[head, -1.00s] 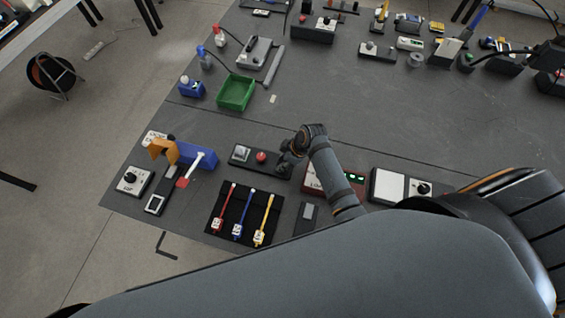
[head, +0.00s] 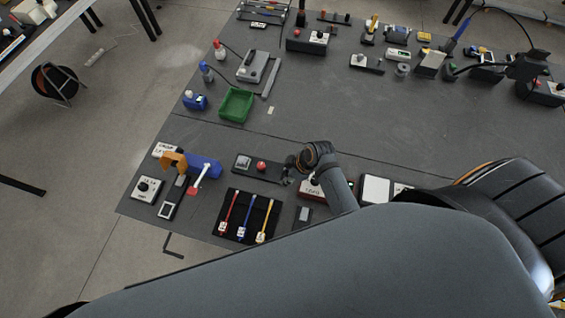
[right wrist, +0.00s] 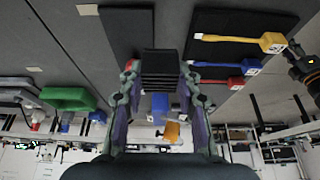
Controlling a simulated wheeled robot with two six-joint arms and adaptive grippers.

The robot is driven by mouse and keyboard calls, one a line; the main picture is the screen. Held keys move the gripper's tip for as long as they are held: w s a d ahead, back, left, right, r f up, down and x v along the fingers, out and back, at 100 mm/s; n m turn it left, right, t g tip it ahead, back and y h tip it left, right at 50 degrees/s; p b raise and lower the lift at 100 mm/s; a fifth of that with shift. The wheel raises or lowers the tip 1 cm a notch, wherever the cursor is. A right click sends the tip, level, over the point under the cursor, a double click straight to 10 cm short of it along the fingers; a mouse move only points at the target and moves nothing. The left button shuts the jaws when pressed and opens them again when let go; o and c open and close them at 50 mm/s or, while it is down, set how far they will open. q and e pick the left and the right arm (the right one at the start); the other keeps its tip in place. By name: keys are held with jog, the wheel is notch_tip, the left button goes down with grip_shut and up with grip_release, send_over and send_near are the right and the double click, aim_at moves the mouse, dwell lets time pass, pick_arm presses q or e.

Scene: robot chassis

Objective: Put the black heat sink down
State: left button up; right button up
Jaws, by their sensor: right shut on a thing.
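The black heat sink (right wrist: 160,70), a block with stacked fins, sits between the two fingers of my right gripper (right wrist: 158,88) in the right wrist view. The fingers are shut on its sides. In the head view my right gripper (head: 288,171) is small, beside the red button panel (head: 258,167), and the heat sink cannot be made out there. Whether the heat sink touches the table cannot be told. My left gripper is not in view.
The grey table (head: 330,125) has bare room behind the gripper. A black mat (head: 233,209) with red, blue and yellow tools lies in front. My own arm covers the lower picture.

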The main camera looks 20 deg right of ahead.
jog(key=s+r, duration=0.2)
jog(key=s, duration=0.5)
jog(key=shift+r, duration=0.4)
jog(key=shift+a, duration=0.1)
